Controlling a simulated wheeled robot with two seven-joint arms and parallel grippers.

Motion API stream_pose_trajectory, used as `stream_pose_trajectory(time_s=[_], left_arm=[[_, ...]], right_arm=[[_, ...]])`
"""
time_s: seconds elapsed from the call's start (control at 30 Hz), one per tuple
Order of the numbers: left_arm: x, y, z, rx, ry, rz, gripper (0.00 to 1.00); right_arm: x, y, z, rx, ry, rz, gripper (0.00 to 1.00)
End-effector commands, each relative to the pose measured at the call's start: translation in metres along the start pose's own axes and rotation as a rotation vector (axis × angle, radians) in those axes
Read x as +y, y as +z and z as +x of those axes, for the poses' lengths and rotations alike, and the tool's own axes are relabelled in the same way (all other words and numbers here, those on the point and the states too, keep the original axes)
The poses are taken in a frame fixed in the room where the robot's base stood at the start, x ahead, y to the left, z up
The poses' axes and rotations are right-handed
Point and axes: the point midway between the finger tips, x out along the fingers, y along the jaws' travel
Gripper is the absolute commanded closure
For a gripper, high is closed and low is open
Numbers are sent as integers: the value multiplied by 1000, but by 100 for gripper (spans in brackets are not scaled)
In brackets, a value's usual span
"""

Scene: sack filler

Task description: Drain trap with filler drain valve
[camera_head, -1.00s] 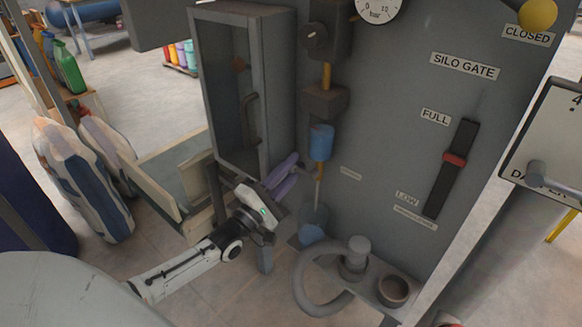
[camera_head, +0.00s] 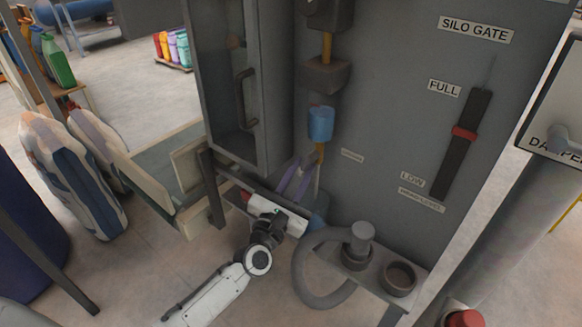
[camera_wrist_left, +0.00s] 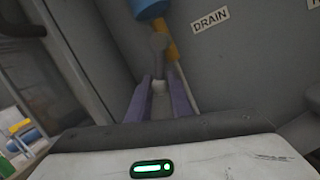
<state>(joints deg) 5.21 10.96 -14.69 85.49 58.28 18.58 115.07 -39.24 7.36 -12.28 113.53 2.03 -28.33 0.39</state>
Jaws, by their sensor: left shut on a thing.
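The blue trap bowl (camera_head: 320,124) hangs on the front panel, with a yellow pipe (camera_head: 320,152) below it. The bowl's underside also shows at the top of the left wrist view (camera_wrist_left: 148,8). My left gripper (camera_head: 304,168), with purple fingers, is just below the bowl. In the left wrist view its fingers (camera_wrist_left: 160,84) are shut on a grey drain valve handle (camera_wrist_left: 158,46), beside the yellow pipe and left of the DRAIN label (camera_wrist_left: 210,18). The grip point is small and partly hidden in the head view. A blue container (camera_head: 319,223) below is mostly hidden behind the gripper.
A grey cabinet with a handle (camera_head: 241,98) stands left of the trap. A grey hose (camera_head: 303,275) and a round cup (camera_head: 398,277) are at lower right. Filled sacks (camera_head: 65,175) stand at left.

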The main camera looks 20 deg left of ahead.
Motion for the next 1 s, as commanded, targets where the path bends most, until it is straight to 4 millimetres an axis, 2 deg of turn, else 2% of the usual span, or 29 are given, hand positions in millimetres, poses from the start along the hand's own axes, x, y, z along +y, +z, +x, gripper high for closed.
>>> stream_pose_trajectory(time_s=[0.4, 1.0], left_arm=[[-15, 1, -6, 82, 31, -276, 100], [-20, 2, -7, 107, 40, -361, 100]], right_arm=[[3, -4, -5, -1, 6, 5, 69], [4, 0, -6, -8, 9, 8, 69]])
